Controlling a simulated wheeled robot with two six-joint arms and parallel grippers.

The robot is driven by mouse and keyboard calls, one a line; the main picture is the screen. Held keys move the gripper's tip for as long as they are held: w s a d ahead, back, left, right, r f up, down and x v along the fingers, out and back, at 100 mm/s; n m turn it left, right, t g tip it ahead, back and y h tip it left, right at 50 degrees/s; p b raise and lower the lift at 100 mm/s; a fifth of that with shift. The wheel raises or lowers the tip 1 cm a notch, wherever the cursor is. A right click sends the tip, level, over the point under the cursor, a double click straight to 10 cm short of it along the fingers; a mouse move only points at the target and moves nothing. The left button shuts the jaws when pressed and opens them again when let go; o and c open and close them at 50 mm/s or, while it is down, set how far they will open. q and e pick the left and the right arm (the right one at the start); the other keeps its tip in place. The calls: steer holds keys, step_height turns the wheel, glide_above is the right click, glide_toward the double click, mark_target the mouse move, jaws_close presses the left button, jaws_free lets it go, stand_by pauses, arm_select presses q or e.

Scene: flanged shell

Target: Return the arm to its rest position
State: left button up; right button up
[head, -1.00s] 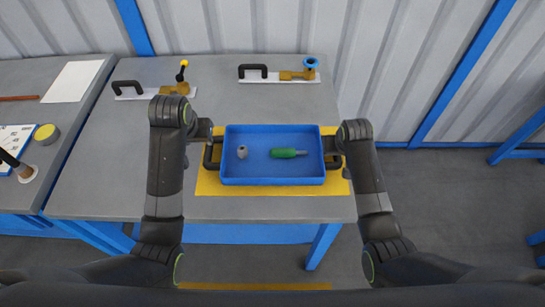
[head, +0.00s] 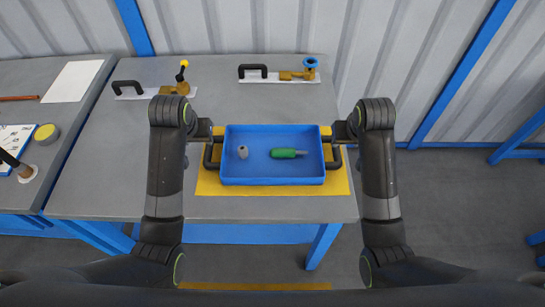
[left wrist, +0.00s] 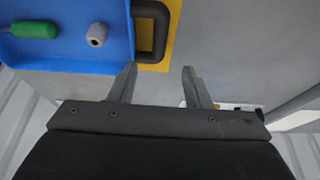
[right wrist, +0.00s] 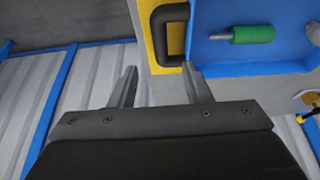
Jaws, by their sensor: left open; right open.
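The blue tray (head: 272,181) sits on the yellow mat (head: 215,189) on the grey bench, with a dark handle at each end. My left gripper (left wrist: 159,69) is open just short of the tray's left handle (left wrist: 162,12), apart from it in the left wrist view. My right gripper (right wrist: 160,68) is open and empty near the right handle (right wrist: 158,38); one fingertip shows close to the handle's corner, and I cannot tell whether they touch. In the head view both grippers are largely hidden behind my arms.
The tray holds a green-handled tool (head: 284,153) and a small grey part (head: 243,152). Bare floor (head: 450,200) lies to the right.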

stand_by(0.5)
